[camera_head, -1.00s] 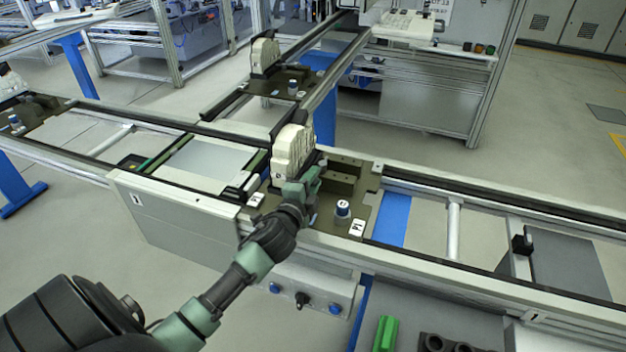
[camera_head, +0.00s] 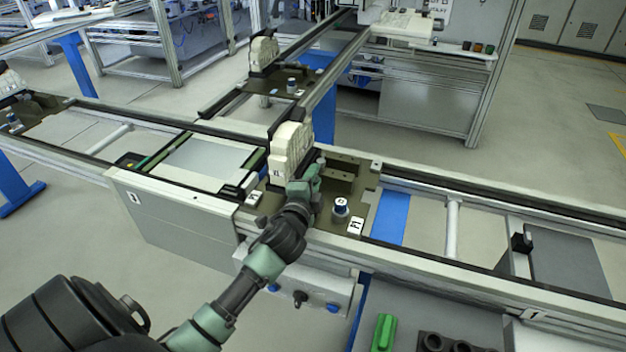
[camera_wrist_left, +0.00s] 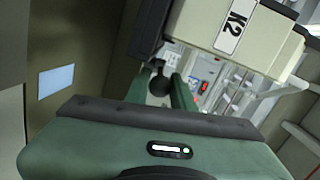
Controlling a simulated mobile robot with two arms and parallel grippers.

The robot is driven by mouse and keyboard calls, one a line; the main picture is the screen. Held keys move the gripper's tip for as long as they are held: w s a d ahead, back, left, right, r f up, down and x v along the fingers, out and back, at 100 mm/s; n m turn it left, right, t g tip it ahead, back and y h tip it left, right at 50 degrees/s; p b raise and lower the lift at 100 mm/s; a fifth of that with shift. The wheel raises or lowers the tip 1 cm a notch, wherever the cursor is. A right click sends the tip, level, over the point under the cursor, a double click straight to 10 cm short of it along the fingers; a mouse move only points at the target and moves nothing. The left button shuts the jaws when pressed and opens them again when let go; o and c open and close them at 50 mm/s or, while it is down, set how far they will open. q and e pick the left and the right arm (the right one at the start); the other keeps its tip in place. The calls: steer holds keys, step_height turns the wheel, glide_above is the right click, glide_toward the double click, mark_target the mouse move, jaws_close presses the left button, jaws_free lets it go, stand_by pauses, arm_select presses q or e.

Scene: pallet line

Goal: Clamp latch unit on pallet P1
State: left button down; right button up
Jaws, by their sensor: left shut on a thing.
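Pallet P1 (camera_head: 325,220) is a dark olive plate on the conveyor, with a white P1 label at its front right corner. A cream, upright latch unit (camera_head: 290,152) stands at its left side. In the left wrist view, a cream block (camera_wrist_left: 228,30) with a K2 label fills the upper right. My left gripper (camera_head: 308,182) is over the pallet, just right of the unit's lower part. In the left wrist view, a dark round knob (camera_wrist_left: 159,84) is between its green fingers, and the gripper is shut on it. My right gripper is not in view.
A blue-and-white cap (camera_head: 341,206) stands on the pallet's right part. A second pallet (camera_head: 275,83) with a similar cream unit is on the branch conveyor behind. A panel with knobs (camera_head: 300,297) is on the conveyor's front. A green part (camera_head: 384,332) lies at the bottom.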

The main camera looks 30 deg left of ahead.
arm_select(q)
steer(key=shift+w+d+f+n+y+b, duration=0.1)
steer(key=shift+d+f+n+y+b, duration=0.2)
steer(key=shift+n+y+b, duration=0.1)
steer(key=n+g+y+b, duration=0.1)
steer(key=d+n+g+y+b, duration=0.1)
steer(key=b, duration=0.1)
steer(key=w+n+y+b, duration=0.1)
steer(key=y, duration=0.1)
steer(key=shift+d+g, duration=0.4)
steer(key=shift+w+d+r+n+g+y+b, duration=0.25)
steer(key=shift+n+g+y+b, duration=0.35)
steer(key=shift+b, duration=0.45)
steer(key=c, duration=1.2)
jaws_free()
steer(key=shift+s, duration=0.1)
